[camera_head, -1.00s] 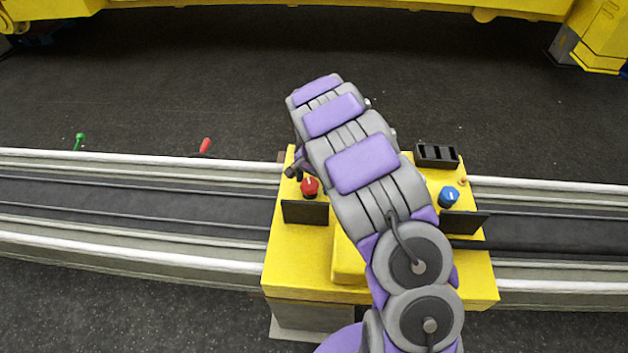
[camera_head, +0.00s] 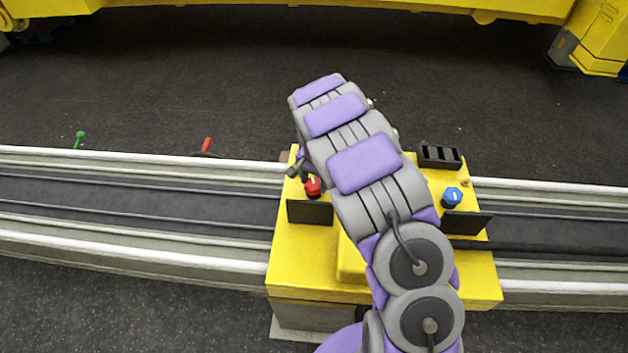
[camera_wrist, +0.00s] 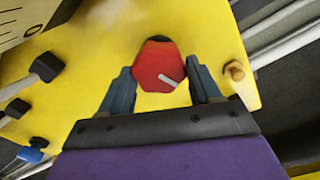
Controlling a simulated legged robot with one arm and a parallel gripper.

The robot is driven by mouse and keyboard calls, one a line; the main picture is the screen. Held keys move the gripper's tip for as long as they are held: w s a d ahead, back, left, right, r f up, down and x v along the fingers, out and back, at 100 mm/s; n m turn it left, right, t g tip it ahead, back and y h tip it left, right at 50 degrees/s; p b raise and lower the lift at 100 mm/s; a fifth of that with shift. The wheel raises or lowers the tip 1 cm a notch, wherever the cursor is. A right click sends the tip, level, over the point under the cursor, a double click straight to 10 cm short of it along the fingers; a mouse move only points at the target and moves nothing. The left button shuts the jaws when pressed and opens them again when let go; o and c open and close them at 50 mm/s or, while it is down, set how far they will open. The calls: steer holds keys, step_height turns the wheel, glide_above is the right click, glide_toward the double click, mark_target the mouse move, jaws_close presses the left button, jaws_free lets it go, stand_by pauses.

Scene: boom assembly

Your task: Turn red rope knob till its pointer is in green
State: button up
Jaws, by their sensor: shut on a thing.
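The red knob (camera_head: 313,188) stands on the left part of the yellow console (camera_head: 295,265), just left of my arm. In the wrist view the red knob (camera_wrist: 156,66) is a rounded red cap with a pale pointer bar on its lower right side. My gripper (camera_wrist: 163,80) has its two blue-grey fingers on either side of the knob, shut on it. In the head view my arm hides most of the gripper. No green zone is clearly visible around the knob.
A blue knob (camera_head: 452,197) and a black slotted block (camera_head: 439,156) sit on the right of the console. Black plates stand before the knobs. An orange peg (camera_wrist: 235,71) is close to the right finger. Black-topped posts (camera_wrist: 48,66) stand at left in the wrist view.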

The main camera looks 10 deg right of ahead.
steer(key=shift+s+a+f, duration=0.1)
steer(key=shift+s, duration=0.1)
steer(key=shift+s+m+p, duration=0.1)
steer(key=shift+m+p, duration=0.4)
steer(key=shift+m, duration=1.5)
steer(key=o, duration=0.7)
steer(key=shift+a, duration=0.1)
steer(key=o, duration=0.4)
steer(key=shift+a, duration=0.25)
steer(key=shift+c, duration=0.2)
steer(key=shift+d, duration=0.1)
